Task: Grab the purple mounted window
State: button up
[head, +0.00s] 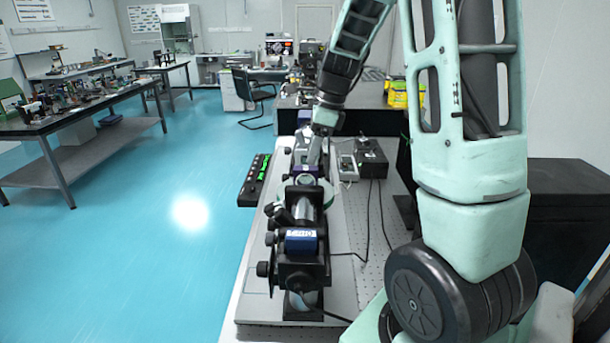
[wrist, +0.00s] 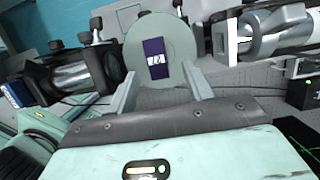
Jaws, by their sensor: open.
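The purple mounted window shows in the wrist view as a purple rectangle (wrist: 155,58) with a white mark, in front of a pale round disc (wrist: 176,42). My gripper (wrist: 159,72) is open, with one finger to the left and one to the right of the disc's lower part. I cannot tell whether the fingers touch it. In the head view my gripper (head: 312,152) points down over the optical setup on the long table.
Black-mounted optics with a silver cylinder (head: 305,212) and a blue-labelled box (head: 301,241) stand nearer on the bench. In the wrist view, mounted parts flank the window closely at left (wrist: 75,75) and right (wrist: 265,35). A black box (head: 371,158) with cables sits to the right.

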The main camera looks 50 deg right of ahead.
aim_at(307, 168)
jog(key=x, duration=0.3)
jog(key=shift+p+x, duration=1.2)
jog(key=shift+x, duration=1.4)
jog(key=shift+s+a, duration=0.15)
grip_shut()
